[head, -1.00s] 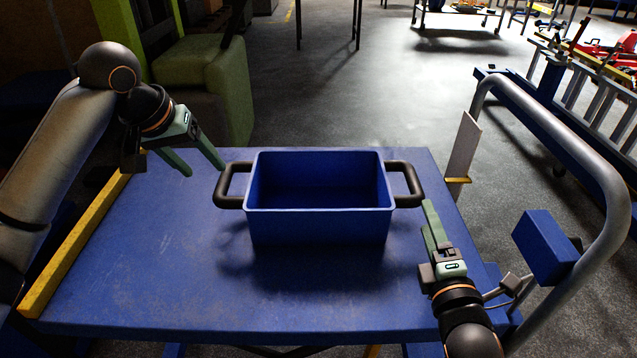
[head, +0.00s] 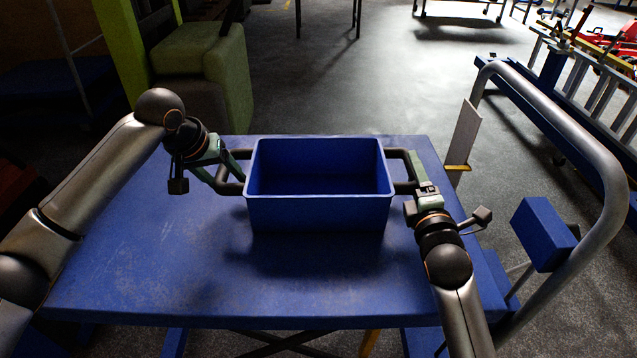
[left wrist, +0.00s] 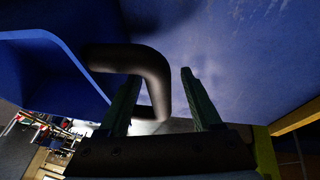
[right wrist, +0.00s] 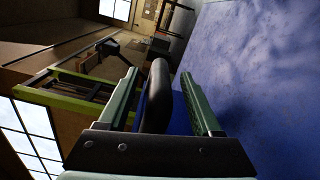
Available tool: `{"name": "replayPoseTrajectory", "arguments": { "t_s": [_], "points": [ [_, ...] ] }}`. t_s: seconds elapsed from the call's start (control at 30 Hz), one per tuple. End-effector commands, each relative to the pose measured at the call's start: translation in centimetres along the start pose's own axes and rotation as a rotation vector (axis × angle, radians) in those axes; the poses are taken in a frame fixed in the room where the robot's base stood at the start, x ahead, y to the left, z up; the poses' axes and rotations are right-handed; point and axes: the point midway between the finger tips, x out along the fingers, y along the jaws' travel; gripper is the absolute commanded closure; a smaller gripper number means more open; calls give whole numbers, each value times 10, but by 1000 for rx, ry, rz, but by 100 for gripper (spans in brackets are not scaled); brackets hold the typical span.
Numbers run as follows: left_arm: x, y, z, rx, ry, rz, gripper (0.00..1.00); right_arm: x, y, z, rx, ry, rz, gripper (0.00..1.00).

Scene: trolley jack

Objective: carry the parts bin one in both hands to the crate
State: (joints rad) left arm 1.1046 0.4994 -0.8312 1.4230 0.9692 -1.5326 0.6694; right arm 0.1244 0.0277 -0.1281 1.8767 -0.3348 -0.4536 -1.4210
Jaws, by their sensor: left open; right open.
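The parts bin (head: 318,212) is a blue open-topped box with a dark bar handle on each side. It stands upright and looks empty on the blue trolley platform. My left gripper (head: 236,178) is at the left handle. In the left wrist view the handle (left wrist: 150,70) lies between or just ahead of the open fingers (left wrist: 160,90). My right gripper (head: 418,178) is at the right handle. In the right wrist view that handle (right wrist: 157,95) stands between the open fingers (right wrist: 160,90). Whether any finger touches a handle I cannot tell. I see no crate I can be sure of.
The blue platform (head: 150,255) has free room left of and in front of the bin. A grey tubular rail (head: 612,210) with a blue block (head: 543,234) rises at the right. A green seat (head: 205,70) stands back left. Open floor lies behind.

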Motion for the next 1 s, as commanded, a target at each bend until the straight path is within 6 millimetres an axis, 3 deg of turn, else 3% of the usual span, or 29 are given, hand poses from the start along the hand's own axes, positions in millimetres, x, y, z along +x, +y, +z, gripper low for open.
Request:
{"name": "replayPoseTrajectory", "arguments": {
  "t_s": [0.2, 0.57, 1.0],
  "points": [
    [18, 0, 0, 1, -1, 1, 34, 18, 0, 0, 1, 0, 0, 34],
    [21, 0, 0, 1, 0, 0, 35, 21, 0, 0, 1, 0, 0, 35],
    [21, 0, 0, 1, 0, 1, 85, 20, -1, 0, 0, 0, -1, 85]
  ]
}}
